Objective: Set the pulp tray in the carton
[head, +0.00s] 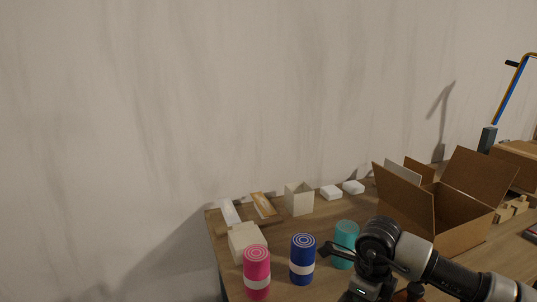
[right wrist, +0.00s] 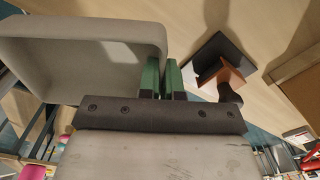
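The open brown carton (head: 462,236) stands on the right part of the table in the head view, its flaps spread up and outward. The grey pulp tray (right wrist: 75,50) fills the upper left of the right wrist view. My right gripper (right wrist: 161,64) has its green fingers close together on either side of the tray's right wall, so it appears shut on that wall. In the head view my right arm bends in front of the carton, and neither its fingers nor the tray can be seen. My left gripper is not in view.
Pink (head: 257,272), blue (head: 303,260) and teal (head: 345,243) rolls stand along the table's front. A cream box (head: 245,240), a white open box (head: 299,198) and small white blocks (head: 331,192) stand behind. Wooden pieces (head: 512,208) lie right of the carton.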

